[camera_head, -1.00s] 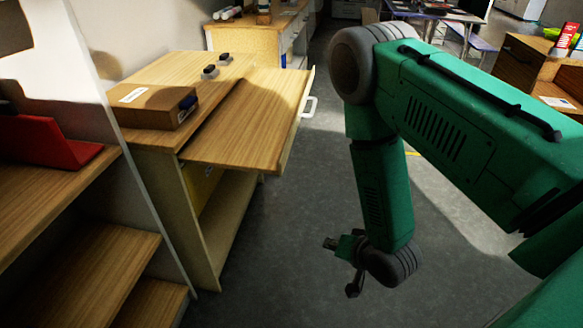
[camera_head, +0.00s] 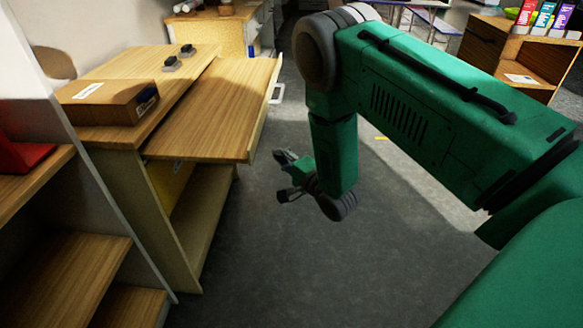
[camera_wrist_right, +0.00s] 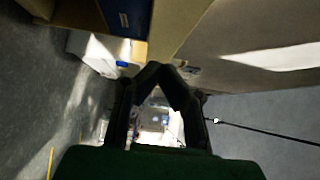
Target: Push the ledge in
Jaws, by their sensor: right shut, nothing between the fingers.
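The ledge (camera_head: 215,115) is a flat wooden board that sticks out to the right from the top of a wooden cabinet (camera_head: 125,65) in the head view. A white handle (camera_head: 277,93) is on its outer edge. My right gripper (camera_head: 283,176) is to the right of the ledge and lower than its top, apart from it, over the grey floor. In the wrist view my right gripper's dark fingers (camera_wrist_right: 166,72) meet at the tips, with nothing held. My left gripper is out of view.
A wooden box (camera_head: 108,104) and two small dark-topped blocks (camera_head: 179,57) sit on the cabinet. Open shelves (camera_head: 65,270) stand at the near left. Another cabinet (camera_head: 215,33) is behind. Clear floor lies right of the ledge.

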